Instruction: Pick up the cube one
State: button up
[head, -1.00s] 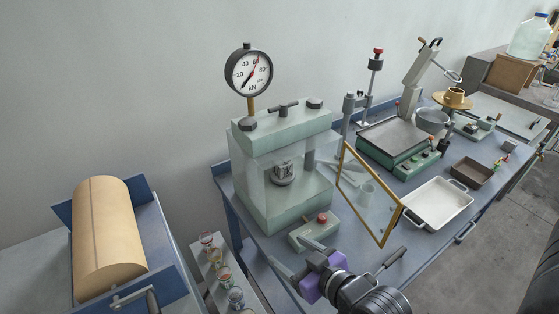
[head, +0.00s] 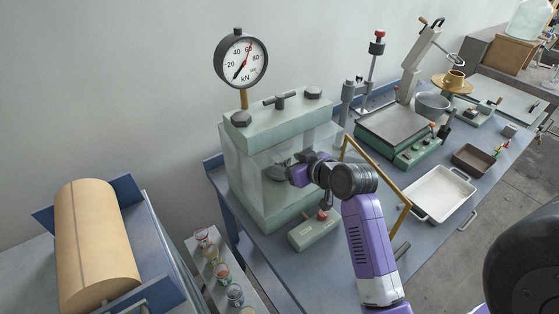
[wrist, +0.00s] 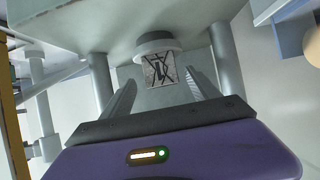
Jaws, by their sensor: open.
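The cube (wrist: 160,71) is grey with black line markings on its face. In the wrist view it sits against a round pale platen (wrist: 154,42) inside the press. My gripper (wrist: 160,84) is open, with one finger on either side of the view and the cube between and just beyond the tips. I see no contact between fingers and cube. In the head view my gripper (head: 291,173) reaches into the pale green press (head: 246,185) and hides the cube.
The press's gold-framed door (head: 395,187) stands open at my arm's right. A small control box (head: 314,232) with a red knob sits in front of the press. A white tray (head: 441,192) lies to the right. Several small jars (head: 222,273) stand at the lower left.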

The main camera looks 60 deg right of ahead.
aim_at(285, 162)
jog(key=shift+p+x, duration=0.35)
jog(key=shift+x, duration=1.95)
jog(key=shift+w+a+r, duration=0.1)
grip_shut()
